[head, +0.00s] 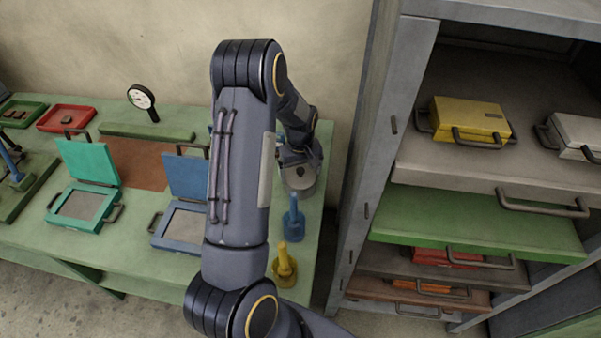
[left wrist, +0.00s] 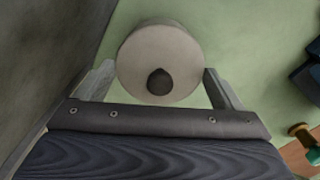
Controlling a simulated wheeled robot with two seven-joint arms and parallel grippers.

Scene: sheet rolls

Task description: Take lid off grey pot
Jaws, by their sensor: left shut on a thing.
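The grey pot (head: 300,184) stands at the right end of the green table, partly hidden behind my left arm. Its round pale lid (left wrist: 160,60) has a dark knob (left wrist: 159,82) and fills the top middle of the left wrist view. My left gripper (head: 298,160) is over the pot; in the left wrist view its two fingers (left wrist: 162,68) are on opposite sides of the lid, shut on it. I cannot tell whether the lid is apart from the pot. My right gripper is not in view.
A blue bottle-shaped piece (head: 293,222) and a yellow one (head: 284,268) stand near the table's right edge. Blue (head: 185,228) and teal (head: 78,208) opened cases lie left. A grey shelf cabinet (head: 408,90) with cases stands close on the right.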

